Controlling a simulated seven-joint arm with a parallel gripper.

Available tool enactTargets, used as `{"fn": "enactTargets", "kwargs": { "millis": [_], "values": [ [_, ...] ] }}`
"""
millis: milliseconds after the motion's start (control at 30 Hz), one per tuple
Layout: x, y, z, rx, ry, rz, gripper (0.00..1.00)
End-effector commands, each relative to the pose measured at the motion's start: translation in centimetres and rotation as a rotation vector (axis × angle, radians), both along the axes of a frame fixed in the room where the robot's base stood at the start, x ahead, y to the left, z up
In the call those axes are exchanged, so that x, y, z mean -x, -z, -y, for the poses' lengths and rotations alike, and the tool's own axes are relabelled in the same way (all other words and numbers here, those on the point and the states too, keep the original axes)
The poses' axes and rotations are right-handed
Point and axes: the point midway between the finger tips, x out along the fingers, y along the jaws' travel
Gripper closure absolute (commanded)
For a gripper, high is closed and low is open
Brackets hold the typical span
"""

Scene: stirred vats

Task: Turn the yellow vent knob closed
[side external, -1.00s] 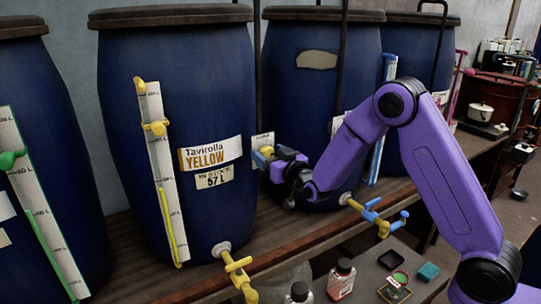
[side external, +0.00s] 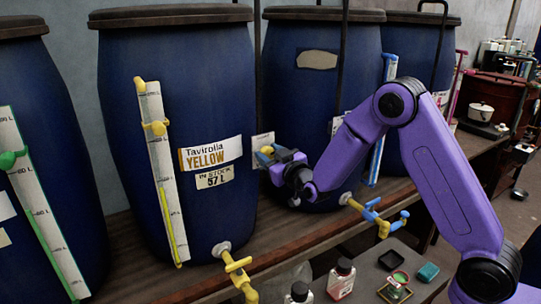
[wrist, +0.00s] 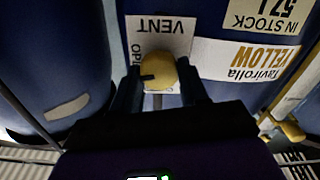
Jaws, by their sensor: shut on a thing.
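The yellow vent knob (wrist: 157,68) sits on a white VENT label (wrist: 168,32), which is upside down in the wrist view. A dark mark on the knob points left, towards the partly hidden letters "OP". My gripper (wrist: 159,78) has one finger on each side of the knob and is shut on it. In the side view, my gripper (side external: 265,156) reaches the label beside the blue Tavirolla Yellow vat (side external: 165,80). The knob (side external: 267,150) shows there only as a small yellow patch, partly hidden by the fingers.
The yellow vat has a gauge strip (side external: 161,180) and a yellow tap (side external: 236,268) low down. Another blue vat (side external: 310,95) with a yellow and blue tap (side external: 378,216) stands to the right. Bottles (side external: 341,279) and small items stand in front.

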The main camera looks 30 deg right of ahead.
Motion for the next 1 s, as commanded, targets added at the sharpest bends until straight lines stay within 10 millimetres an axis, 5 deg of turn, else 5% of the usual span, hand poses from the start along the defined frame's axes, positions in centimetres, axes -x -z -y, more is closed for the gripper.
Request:
{"fn": "enactTargets", "kwargs": {
  "millis": [1000],
  "values": [
    [0.05,0.3,-0.26,0.96,0.001,-0.002,0.87]
  ]
}}
